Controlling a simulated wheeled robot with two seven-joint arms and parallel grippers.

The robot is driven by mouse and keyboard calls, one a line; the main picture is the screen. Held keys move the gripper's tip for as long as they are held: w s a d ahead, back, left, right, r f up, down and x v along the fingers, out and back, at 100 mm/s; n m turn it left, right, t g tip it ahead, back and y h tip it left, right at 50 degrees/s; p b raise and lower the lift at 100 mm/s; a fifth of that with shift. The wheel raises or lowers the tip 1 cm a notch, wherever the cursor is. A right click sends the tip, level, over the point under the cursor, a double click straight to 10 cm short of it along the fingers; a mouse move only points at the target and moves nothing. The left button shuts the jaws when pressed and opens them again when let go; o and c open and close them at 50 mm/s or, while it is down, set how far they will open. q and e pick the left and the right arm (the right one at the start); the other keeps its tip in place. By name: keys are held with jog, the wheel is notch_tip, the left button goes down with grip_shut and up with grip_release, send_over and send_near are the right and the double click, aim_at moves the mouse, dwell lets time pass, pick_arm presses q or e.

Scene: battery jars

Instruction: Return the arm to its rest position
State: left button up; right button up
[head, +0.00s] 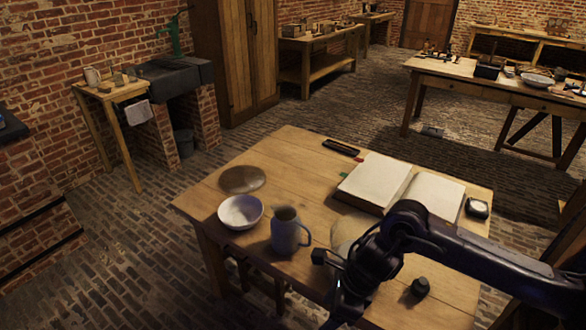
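My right arm comes in from the right, dark and bent, over the near right part of the wooden table (300,160). Its gripper (335,290) hangs low at the table's near side, right of the grey jug (286,236). The fingers are dark and small, and I cannot tell whether they are apart or what is between them. My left gripper is not in view.
A white bowl (240,211), round brown disc (242,179), open book (375,181), dark case (341,147) and small square device (477,208) lie on the table. A pale round thing (346,232) is partly behind my arm. A small black object (420,287) stands near it.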

jog(key=w+a+f+m+t+y, duration=0.35)
jog(key=w+a+f+m, duration=0.4)
jog(key=m, duration=0.65)
jog(key=d+f+m+t, duration=0.1)
jog(key=d+f+m, duration=0.2)
jog(key=f+m, duration=0.45)
jog(key=d+f+m+t, duration=0.1)
jog(key=d+f+m, duration=0.2)
jog(key=f+m, duration=0.45)
jog(key=s+d+f+m+h, duration=0.2)
jog(key=s+d+f+m, duration=0.35)
jog(key=s+f, duration=0.35)
jog(key=s+d+f+m+h, duration=0.3)
jog(key=s+d+f+m, duration=0.25)
jog(key=s+f, duration=0.3)
jog(key=s+d+f+m+g+h, duration=0.1)
jog(key=s+d+f+m, duration=0.1)
jog(key=s, duration=0.6)
jog(key=s+d+f+m+g+h, duration=0.1)
jog(key=s+d+f+m+g, duration=0.1)
jog(key=s, duration=0.6)
jog(key=s+d+f+m+g+h, duration=0.1)
jog(key=s+f+m, duration=0.3)
jog(key=s, duration=0.4)
jog(key=shift+d+m, duration=0.4)
jog(key=shift+m, duration=0.1)
